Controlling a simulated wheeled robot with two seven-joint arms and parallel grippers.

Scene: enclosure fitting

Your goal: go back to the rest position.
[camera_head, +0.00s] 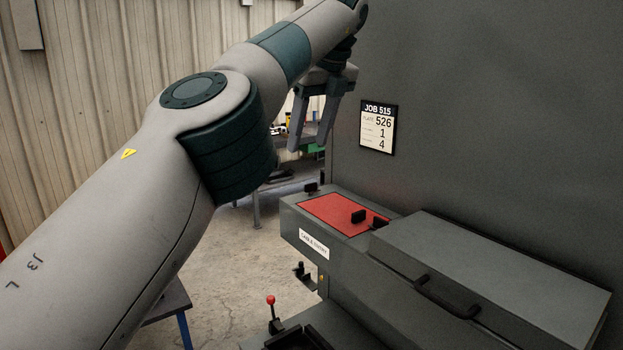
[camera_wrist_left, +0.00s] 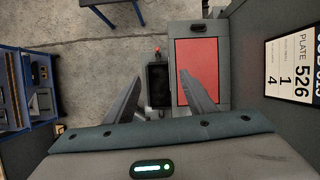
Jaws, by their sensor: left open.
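My left arm comes in from the left in the head view and reaches up across the middle. My left gripper (camera_head: 312,140) hangs below the wrist, pointing down, open and empty. In the left wrist view the two fingers of the left gripper (camera_wrist_left: 158,95) are spread well apart with nothing between them. Below them show the floor, a dark tray and part of the grey enclosure. My right gripper is in neither view.
A grey enclosure (camera_head: 335,245) with a red plate (camera_head: 335,212) on top and a handled lid (camera_head: 490,270) stands at the right. A job card (camera_head: 378,128) hangs on the dark wall. A red-knobbed lever (camera_head: 271,301) stands in front. Open floor (camera_head: 240,265) lies left of the enclosure.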

